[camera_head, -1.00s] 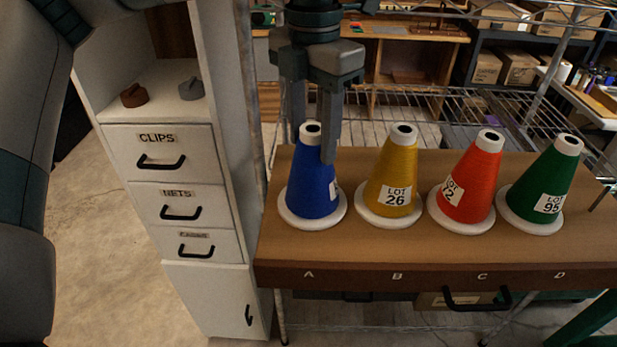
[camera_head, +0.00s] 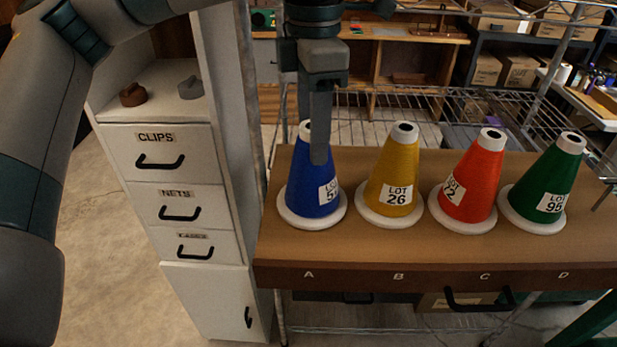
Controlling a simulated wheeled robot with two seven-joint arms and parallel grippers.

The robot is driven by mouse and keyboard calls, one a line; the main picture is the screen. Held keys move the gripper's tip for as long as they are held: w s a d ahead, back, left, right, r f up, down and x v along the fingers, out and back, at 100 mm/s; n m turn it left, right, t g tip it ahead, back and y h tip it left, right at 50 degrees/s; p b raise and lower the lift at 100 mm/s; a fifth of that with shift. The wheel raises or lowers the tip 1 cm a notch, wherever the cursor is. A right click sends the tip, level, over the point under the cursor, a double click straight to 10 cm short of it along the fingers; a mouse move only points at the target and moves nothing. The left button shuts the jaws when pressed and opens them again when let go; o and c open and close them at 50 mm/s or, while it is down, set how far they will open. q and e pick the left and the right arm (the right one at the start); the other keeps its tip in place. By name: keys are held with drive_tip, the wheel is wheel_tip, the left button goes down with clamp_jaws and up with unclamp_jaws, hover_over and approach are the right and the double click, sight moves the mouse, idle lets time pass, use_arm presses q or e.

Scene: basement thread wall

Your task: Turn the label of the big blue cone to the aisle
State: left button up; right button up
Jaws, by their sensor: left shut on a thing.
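The big blue cone (camera_head: 303,192) stands upright on its white base at the left end of the brown shelf, above the letter A. Its white label (camera_head: 328,191) shows on the right part of its front, with "LO" and a 5 readable and the rest cut off by the curve. My left gripper (camera_head: 312,145) points down from above and is shut on the upper part of the blue cone. One finger lies in front of the cone's top and hides part of it. My right gripper is not clearly in view.
A yellow cone (camera_head: 393,170), a red cone (camera_head: 474,178) and a green cone (camera_head: 543,180) stand to the right on the same shelf (camera_head: 430,247). A white drawer cabinet (camera_head: 190,250) stands close on the left. A wire rack is behind.

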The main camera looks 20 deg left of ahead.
use_arm(q)
drive_tip(key=m, duration=0.5)
drive_tip(key=shift+m+b, duration=0.3)
drive_tip(key=shift+b, duration=0.05)
drive_tip(key=m, duration=0.5)
drive_tip(key=shift+b, duration=0.3)
drive_tip(key=shift+f+b, duration=0.2)
drive_tip(key=shift+b, duration=0.15)
drive_tip(key=o, duration=1.1)
drive_tip(key=shift+c, duration=0.2)
